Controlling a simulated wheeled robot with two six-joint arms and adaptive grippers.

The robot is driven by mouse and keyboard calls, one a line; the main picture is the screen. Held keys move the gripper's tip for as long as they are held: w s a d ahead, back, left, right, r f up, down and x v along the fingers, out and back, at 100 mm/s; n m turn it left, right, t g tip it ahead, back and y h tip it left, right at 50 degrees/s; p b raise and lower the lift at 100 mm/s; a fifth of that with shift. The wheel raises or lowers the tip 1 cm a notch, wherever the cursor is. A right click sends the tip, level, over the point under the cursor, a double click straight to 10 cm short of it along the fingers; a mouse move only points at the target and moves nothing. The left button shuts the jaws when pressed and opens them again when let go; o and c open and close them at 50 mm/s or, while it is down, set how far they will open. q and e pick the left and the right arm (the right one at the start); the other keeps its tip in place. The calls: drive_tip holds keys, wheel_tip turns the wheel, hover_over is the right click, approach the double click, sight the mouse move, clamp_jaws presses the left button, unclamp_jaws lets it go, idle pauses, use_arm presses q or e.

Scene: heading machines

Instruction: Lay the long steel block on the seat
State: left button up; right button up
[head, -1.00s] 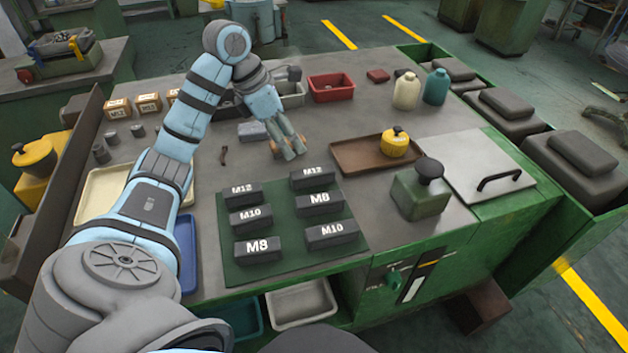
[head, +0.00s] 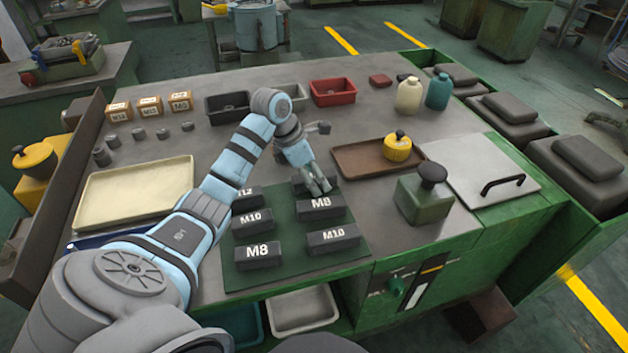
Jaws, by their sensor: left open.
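Several dark oblong blocks with white size labels lie in two columns on a green mat (head: 292,273). The left column has M12 (head: 247,199), M10 (head: 252,222) and M8 (head: 258,257); the right has M8 (head: 321,208) and M10 (head: 333,239). A back-right block (head: 299,184) is mostly covered by my left gripper (head: 320,188), which is open, fingers pointing down over it. I cannot tell whether they touch it. I cannot tell which thing is the long steel block or the seat. My right gripper is out of view.
A cream tray (head: 105,207) lies left of my arm. Black (head: 222,112) and red (head: 333,91) bins stand at the back.

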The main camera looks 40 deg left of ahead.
use_arm(q)
drive_tip(key=shift+f, duration=0.25)
drive_tip(key=shift+c, duration=0.2)
drive_tip(key=shift+r, duration=0.1)
clamp_jaws()
